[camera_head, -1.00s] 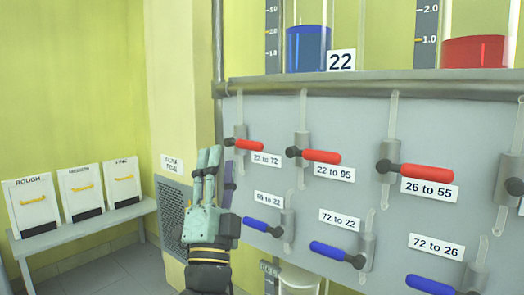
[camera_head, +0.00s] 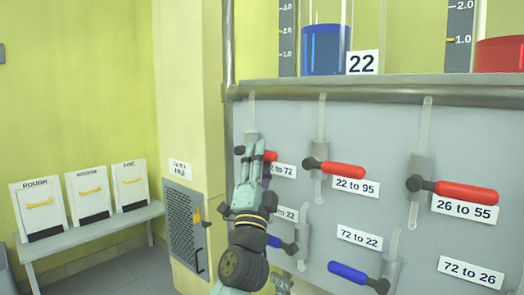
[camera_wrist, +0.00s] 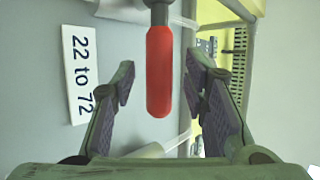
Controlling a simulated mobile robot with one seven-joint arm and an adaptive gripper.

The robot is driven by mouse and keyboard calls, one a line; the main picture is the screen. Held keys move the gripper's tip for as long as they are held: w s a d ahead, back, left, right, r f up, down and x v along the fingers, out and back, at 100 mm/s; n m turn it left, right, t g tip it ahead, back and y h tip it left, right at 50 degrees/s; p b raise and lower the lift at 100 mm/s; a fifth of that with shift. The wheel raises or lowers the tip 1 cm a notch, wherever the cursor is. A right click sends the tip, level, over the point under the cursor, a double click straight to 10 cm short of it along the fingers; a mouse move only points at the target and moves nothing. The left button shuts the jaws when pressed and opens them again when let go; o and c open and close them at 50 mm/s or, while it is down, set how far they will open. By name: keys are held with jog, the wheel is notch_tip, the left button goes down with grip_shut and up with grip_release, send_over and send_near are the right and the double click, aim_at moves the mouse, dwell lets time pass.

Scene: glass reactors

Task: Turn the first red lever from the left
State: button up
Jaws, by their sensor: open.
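The first red lever from the left (camera_head: 271,156) is partly hidden behind my gripper in the head view. In the wrist view the red lever (camera_wrist: 159,72) lies between my two open fingers, with space on both sides and no clear contact. Its label, "22 to 72" (camera_wrist: 80,75), is beside it. My gripper (camera_head: 255,152) is open in front of the panel at this lever; it also shows in the wrist view (camera_wrist: 157,85).
More red levers, "22 to 95" (camera_head: 340,170) and "26 to 55" (camera_head: 465,192), sit to the right. Blue levers (camera_head: 350,273) line the lower row. A rail (camera_head: 400,95) runs along the panel top. A bench (camera_head: 95,232) stands at the left.

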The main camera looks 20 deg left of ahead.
jog(key=shift+w+r, duration=0.45)
jog(key=shift+w, duration=0.1)
jog(key=shift+a, duration=0.1)
jog(key=shift+c, duration=0.5)
grip_shut()
